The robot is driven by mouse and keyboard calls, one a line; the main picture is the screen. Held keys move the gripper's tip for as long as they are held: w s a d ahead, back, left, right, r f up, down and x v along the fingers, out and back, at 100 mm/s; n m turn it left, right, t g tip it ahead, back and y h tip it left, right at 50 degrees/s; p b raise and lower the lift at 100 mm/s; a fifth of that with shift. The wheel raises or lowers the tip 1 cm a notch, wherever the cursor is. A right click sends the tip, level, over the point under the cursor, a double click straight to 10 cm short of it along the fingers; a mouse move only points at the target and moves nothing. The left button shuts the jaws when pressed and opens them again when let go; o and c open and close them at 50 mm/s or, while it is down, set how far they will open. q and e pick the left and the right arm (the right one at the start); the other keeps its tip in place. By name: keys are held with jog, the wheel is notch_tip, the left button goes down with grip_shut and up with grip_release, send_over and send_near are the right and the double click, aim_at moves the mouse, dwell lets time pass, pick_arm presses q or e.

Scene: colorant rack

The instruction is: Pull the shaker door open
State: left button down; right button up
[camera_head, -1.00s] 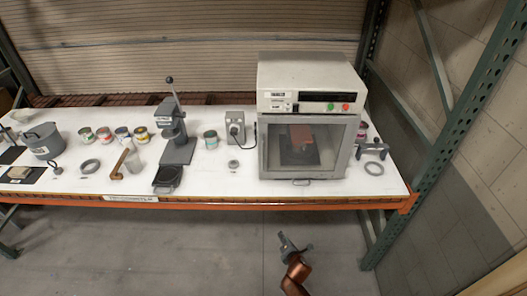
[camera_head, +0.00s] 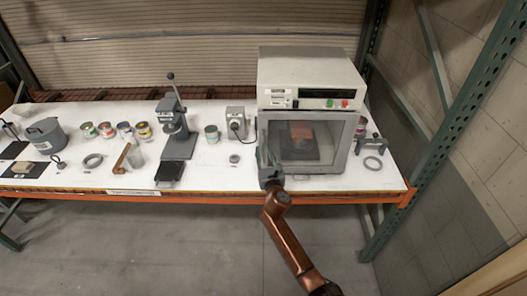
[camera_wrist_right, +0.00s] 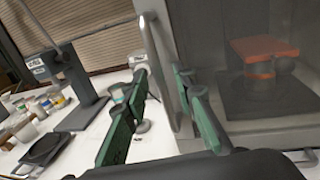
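The shaker (camera_head: 308,75) is a pale grey box at the right of the bench, with a grey-framed window door (camera_head: 332,168) on its front. The door looks closed, and an orange part over a dark base shows behind its glass. My right gripper (camera_head: 267,150) is in front of the door's left edge. In the right wrist view, its two green fingers (camera_wrist_right: 160,85) are apart, one on each side of an upright silver bar (camera_wrist_right: 157,62) at that edge. I cannot tell whether either finger touches the bar. My left gripper is not in view.
A grey switch box (camera_head: 235,122) and a small can (camera_head: 212,134) stand left of the shaker. A lever press (camera_head: 178,145) is further left. The floor (camera_head: 210,245) before the bench is clear.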

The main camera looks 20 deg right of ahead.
jog(key=shift+w+d, duration=0.1)
jog(key=shift+w, duration=0.75)
jog(key=shift+c, duration=0.4)
grip_shut()
